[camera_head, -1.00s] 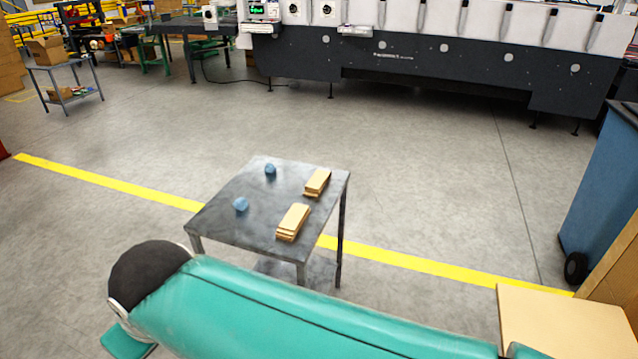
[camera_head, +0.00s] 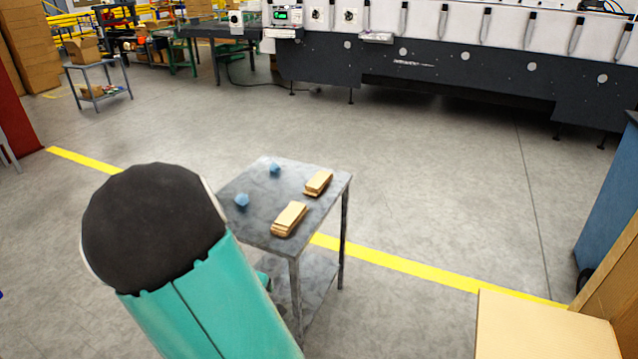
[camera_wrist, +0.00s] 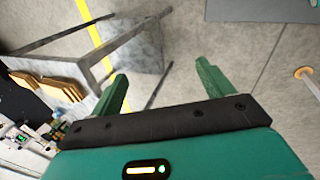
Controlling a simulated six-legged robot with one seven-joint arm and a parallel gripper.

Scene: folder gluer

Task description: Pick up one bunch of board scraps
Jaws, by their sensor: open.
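Two bunches of board scraps lie on a small grey table (camera_head: 262,218) in the head view: a nearer tan bunch (camera_head: 290,219) and a farther one (camera_head: 319,183). Each is a low stack of flat strips. My arm hides the gripper in the head view.
Two small blue lumps (camera_head: 274,168) (camera_head: 241,201) sit on the table's left half. A yellow floor line (camera_head: 400,264) runs behind the table. A tan board box (camera_head: 535,325) stands at lower right, and a long machine (camera_head: 450,75) at the back. Floor between is clear.

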